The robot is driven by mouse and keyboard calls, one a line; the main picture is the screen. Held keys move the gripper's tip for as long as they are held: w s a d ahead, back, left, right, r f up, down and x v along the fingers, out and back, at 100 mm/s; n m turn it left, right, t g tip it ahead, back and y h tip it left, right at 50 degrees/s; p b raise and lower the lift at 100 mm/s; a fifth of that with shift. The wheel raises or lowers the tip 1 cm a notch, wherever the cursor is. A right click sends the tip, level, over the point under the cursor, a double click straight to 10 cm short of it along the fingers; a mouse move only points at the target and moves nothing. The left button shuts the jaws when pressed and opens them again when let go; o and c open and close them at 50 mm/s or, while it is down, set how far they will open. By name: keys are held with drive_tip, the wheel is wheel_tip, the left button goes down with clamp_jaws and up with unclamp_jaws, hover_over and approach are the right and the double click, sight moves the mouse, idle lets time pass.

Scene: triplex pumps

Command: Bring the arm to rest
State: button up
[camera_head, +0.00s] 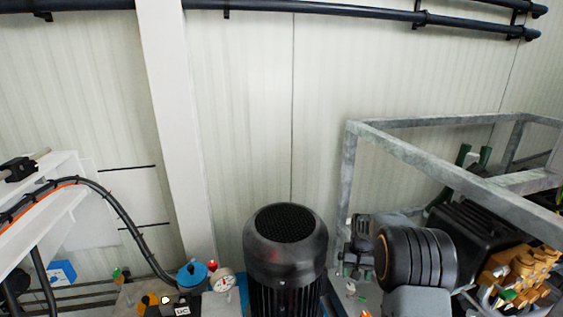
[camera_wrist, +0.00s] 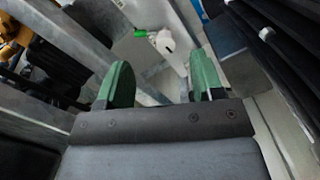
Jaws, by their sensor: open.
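My gripper (camera_wrist: 162,84) shows at close range in the wrist view. Its two green fingers stand well apart, with nothing held between them. Past the fingertips there is a white fitting with a green part (camera_wrist: 163,41), apart from the fingers. In the head view, two upright green pieces that look like my gripper's fingers (camera_head: 474,156) show among the bars of the grey metal frame (camera_head: 400,149) at the right.
A black upright motor (camera_head: 286,240) stands in the middle. A blue-topped part and a gauge (camera_head: 222,281) are left of it. Pipes run along the wall top.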

drive_tip(key=s+a+r+n+t+p, duration=0.1)
drive_tip(key=s+a+r+p, duration=0.2)
drive_tip(key=s+r+p, duration=0.4)
drive_tip(key=s+a+r+n+t+p, duration=0.1)
drive_tip(key=s+a+r+p, duration=0.3)
drive_tip(key=r, duration=1.4)
drive_tip(key=s+a+r+n+t+p, duration=0.1)
drive_tip(key=s+a+r+p, duration=0.3)
drive_tip(key=s+r+p, duration=0.7)
drive_tip(key=shift+s+r+t+p, duration=0.3)
drive_tip(key=shift+s+r+t, duration=0.4)
drive_tip(key=shift+s+r, duration=0.3)
drive_tip(key=shift+c, duration=0.3)
